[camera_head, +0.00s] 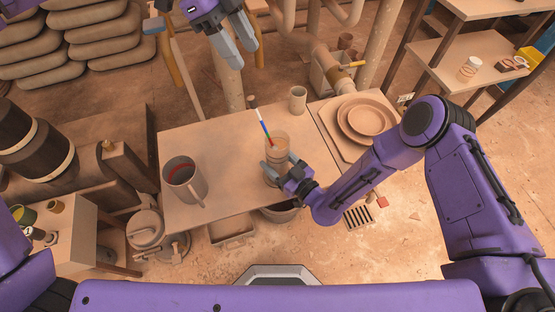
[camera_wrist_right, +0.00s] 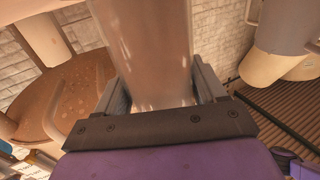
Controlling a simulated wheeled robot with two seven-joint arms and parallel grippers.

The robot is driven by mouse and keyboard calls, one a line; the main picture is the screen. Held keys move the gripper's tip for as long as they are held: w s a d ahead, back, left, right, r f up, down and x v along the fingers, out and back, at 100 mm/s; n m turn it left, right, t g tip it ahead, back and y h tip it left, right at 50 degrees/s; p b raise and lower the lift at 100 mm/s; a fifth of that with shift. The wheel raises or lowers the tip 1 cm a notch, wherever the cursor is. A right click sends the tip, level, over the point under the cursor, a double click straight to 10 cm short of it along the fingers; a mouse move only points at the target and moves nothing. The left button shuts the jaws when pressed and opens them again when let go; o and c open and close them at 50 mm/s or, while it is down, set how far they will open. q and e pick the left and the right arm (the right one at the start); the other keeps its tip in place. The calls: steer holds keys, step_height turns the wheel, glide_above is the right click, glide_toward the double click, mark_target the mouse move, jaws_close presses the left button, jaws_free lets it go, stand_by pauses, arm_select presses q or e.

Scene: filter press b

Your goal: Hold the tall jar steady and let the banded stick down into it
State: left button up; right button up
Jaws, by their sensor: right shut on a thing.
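The tall jar (camera_head: 277,150) is clear and stands upright near the right side of the work table. It fills the middle of the right wrist view (camera_wrist_right: 150,50). My right gripper (camera_head: 279,170) is shut on the jar, one finger on each side.
The work table (camera_head: 225,150) also holds a large grey mug (camera_head: 184,181) at the left and a small beige cup (camera_head: 298,99) behind the jar. Stacked round dishes (camera_head: 366,117) lie on a board at the right. The table's middle-left is clear.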

arm_select(q)
steer(key=v, duration=1.2)
arm_select(e)
steer(key=o, duration=1.8)
steer(key=v, duration=1.2)
steer(key=shift+d, duration=0.1)
